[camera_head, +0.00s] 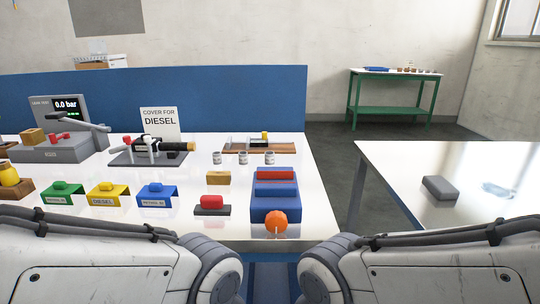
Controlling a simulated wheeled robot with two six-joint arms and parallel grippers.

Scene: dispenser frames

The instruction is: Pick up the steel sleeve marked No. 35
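Three small steel sleeves stand upright in a row on the white table: a left one (217,158), a middle one (243,158) and a right one (270,158). Each has a marking on its front, but the numbers are too small to read, so I cannot tell which is No. 35. They stand apart from one another, and nothing holds them. My two arms come in at the lower left and lower right. Neither gripper shows in the head view.
A blue box (262,214) with red parts and an orange ball (276,222) stand nearer than the sleeves. A wooden tray (232,147) lies behind them. Left are a black fixture (150,155) and coloured stands (157,197). A grey block (439,188) lies on the right table (390,160).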

